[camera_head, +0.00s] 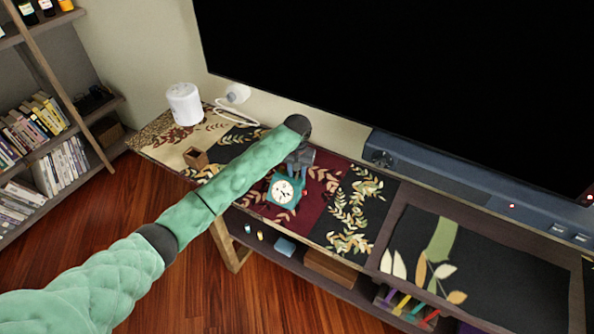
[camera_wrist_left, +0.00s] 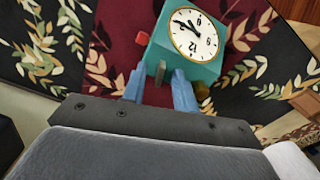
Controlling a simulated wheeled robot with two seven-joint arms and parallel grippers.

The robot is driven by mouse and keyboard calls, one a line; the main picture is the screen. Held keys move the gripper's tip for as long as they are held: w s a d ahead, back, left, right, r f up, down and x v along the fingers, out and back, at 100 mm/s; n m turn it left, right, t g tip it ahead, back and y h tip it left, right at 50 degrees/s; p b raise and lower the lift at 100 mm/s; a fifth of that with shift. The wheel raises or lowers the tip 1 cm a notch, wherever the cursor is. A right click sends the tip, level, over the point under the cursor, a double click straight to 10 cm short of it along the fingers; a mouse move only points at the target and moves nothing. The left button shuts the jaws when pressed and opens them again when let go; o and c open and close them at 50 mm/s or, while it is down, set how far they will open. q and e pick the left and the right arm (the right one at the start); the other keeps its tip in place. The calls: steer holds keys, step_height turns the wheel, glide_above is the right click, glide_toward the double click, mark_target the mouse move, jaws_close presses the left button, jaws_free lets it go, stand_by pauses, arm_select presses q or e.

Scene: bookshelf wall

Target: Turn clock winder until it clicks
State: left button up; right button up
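The teal clock (camera_head: 285,190) with a round white dial stands on the patterned runner of the low cabinet. In the left wrist view the clock (camera_wrist_left: 208,66) fills the upper middle, with a small red part on its left side. A small grey-green piece, seemingly the winder (camera_wrist_left: 160,72), sticks out from the clock toward me. My left gripper (camera_wrist_left: 159,82) has its two blue fingers apart, one on each side of this piece. I cannot tell whether they touch it. In the head view my left gripper (camera_head: 301,158) is just behind the clock, partly hidden by my arm.
A white canister (camera_head: 184,104) and a small brown box (camera_head: 196,158) stand on the cabinet at left. A large black screen (camera_head: 400,80) and a blue-grey soundbar (camera_head: 450,176) are behind. A bookshelf (camera_head: 45,130) stands at far left.

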arm_select(q)
jaws_close()
steer(key=shift+r, duration=0.1)
